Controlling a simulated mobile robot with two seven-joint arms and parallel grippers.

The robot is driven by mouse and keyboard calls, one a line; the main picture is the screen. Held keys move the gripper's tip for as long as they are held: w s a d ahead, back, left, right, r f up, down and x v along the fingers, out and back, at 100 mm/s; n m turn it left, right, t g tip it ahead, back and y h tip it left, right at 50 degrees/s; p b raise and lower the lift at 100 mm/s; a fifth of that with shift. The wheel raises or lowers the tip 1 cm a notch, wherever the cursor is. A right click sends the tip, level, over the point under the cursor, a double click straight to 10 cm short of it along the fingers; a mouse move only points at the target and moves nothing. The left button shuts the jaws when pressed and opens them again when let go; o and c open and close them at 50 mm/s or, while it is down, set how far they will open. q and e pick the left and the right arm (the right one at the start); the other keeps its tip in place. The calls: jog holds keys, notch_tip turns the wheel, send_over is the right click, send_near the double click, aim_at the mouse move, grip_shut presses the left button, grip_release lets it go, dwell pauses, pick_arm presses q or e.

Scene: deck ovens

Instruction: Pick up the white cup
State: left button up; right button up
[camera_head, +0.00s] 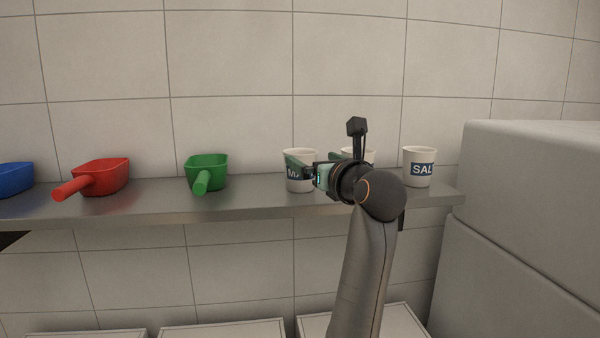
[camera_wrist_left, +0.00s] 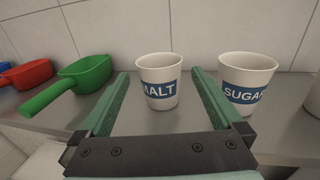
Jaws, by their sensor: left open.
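Three white cups with blue labels stand upright on the metal shelf. The MALT cup (camera_head: 300,184) is the leftmost in the head view and is partly covered by my left gripper (camera_head: 318,160). In the left wrist view the MALT cup (camera_wrist_left: 160,72) shows between the two green fingers of my open left gripper (camera_wrist_left: 158,76); I cannot tell whether either finger touches it. The SUGAR cup (camera_wrist_left: 246,73) stands just right of the right finger; in the head view it is mostly hidden behind my gripper. The SALT cup (camera_head: 418,165) is at the right. My right gripper is not in view.
A green scoop (camera_head: 206,171), a red scoop (camera_head: 100,178) and a blue scoop (camera_head: 14,178) lie left of the cups on the shelf (camera_head: 245,196). A tiled wall is close behind. A large grey block (camera_head: 530,190) stands at the right.

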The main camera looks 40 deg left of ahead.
aim_at(307, 159)
pick_arm(q)
jog(key=shift+f+x, duration=0.15)
jog(key=shift+x, duration=1.4)
jog(key=shift+f+x, duration=0.2)
jog(key=shift+x, duration=1.35)
jog(key=shift+c, duration=0.4)
jog(key=c, duration=0.9)
